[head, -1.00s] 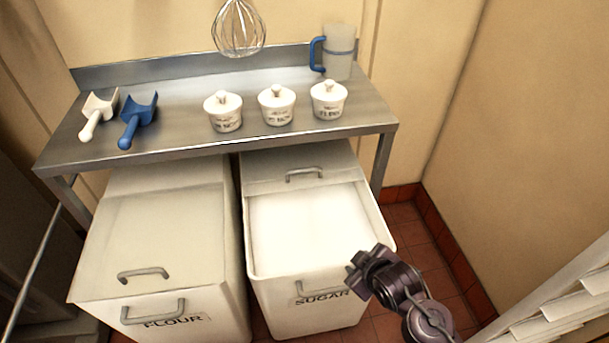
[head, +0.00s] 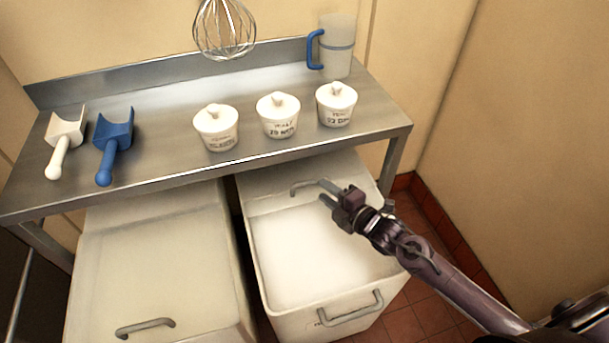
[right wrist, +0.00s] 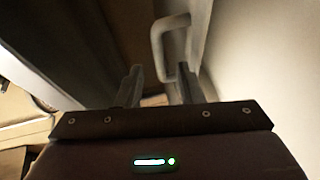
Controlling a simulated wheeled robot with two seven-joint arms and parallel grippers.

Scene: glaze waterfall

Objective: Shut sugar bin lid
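The sugar bin (head: 350,322) stands open under the right part of the steel table, with white sugar (head: 315,245) showing inside. Its lid (head: 275,200) is slid back, partly under the table. The lid's grey handle (head: 300,187) is at the lid's front part. My right gripper (head: 326,192) is over the bin, right beside the lid handle. In the right wrist view its two fingers (right wrist: 160,85) are apart, and the handle (right wrist: 170,38) shows just beyond the right finger. I cannot tell whether they touch. My left gripper is out of view.
The closed flour bin (head: 150,265) stands left of the sugar bin. The steel table (head: 180,130) overhangs both and carries white lidded pots (head: 278,117), a white scoop (head: 62,140), a blue scoop (head: 115,145) and a jug (head: 337,50). A whisk (head: 224,28) hangs above.

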